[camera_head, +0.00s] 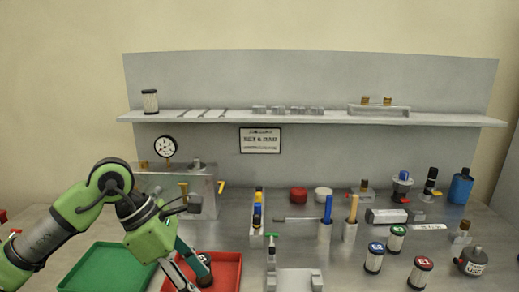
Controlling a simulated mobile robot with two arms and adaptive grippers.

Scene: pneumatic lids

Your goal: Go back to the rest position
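My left arm is green and comes in from the left. Its gripper (196,280) reaches down over the red tray (231,264). Its two fingers look spread apart, and I see nothing held between them. A dark-topped cylinder (204,263) stands in the red tray just right of the fingers, partly hidden by the nearer one. I cannot tell whether the finger touches it. My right gripper is not in view.
A green tray (100,268) lies left of the red one. A grey fixture (293,280) stands at the front centre. Canisters labelled E2 (374,260) and E1 (420,275) stand to the right. A shelf (220,117) spans the back. Bare table lies between the fixture and canisters.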

